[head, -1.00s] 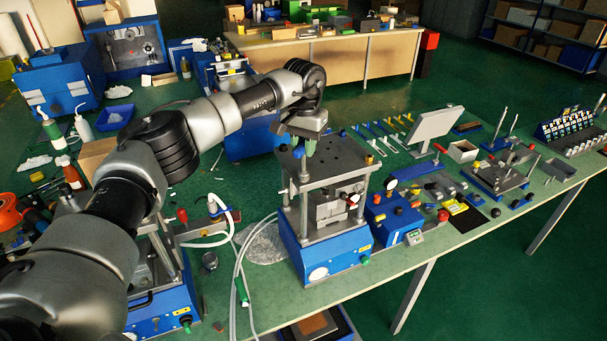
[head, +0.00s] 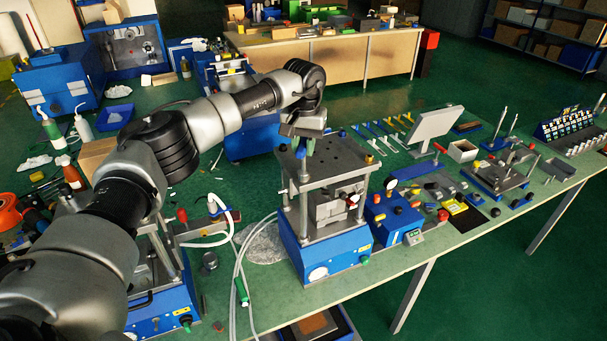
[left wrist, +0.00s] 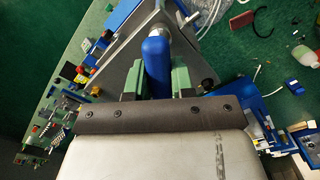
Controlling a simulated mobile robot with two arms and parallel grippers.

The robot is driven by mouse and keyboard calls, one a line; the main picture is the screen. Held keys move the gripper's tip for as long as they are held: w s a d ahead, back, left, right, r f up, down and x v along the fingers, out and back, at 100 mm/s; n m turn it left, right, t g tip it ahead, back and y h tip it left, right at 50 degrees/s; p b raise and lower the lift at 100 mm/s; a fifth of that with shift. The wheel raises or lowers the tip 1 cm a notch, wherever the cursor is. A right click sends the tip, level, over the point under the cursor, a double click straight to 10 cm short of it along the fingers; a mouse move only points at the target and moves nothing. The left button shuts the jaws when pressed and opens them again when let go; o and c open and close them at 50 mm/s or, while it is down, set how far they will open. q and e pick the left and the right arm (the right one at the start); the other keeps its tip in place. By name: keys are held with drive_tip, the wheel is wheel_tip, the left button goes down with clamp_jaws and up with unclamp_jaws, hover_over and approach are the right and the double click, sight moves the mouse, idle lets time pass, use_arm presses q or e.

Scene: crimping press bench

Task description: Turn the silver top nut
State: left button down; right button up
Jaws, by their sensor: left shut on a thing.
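The press (head: 325,215) has a grey top plate (head: 345,153) on posts above a blue base. My left gripper (head: 306,146) is over the left part of this plate. In the left wrist view its green fingers (left wrist: 157,84) are shut on a rounded blue handle (left wrist: 156,55). A silver round part (left wrist: 156,30), seemingly the top nut, shows at the far end of the handle. The handle partly covers it, so I cannot tell how they join. In the head view the nut is too small or hidden to make out. My right gripper is not in view.
A blue control box (head: 392,218) stands right of the press. Pale hoses (head: 240,265) run down at its left. Another blue machine (head: 165,310) stands at the lower left.

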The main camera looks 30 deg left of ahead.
use_arm(q)
drive_tip(key=shift+r, duration=0.1)
drive_tip(key=shift+r, duration=2.45)
drive_tip(key=c, duration=1.5)
unclamp_jaws()
clamp_jaws()
drive_tip(key=n, duration=0.5)
drive_tip(key=shift+r, duration=0.4)
drive_tip(key=n, duration=0.3)
drive_tip(key=r+n, duration=0.1)
drive_tip(key=n, duration=0.3)
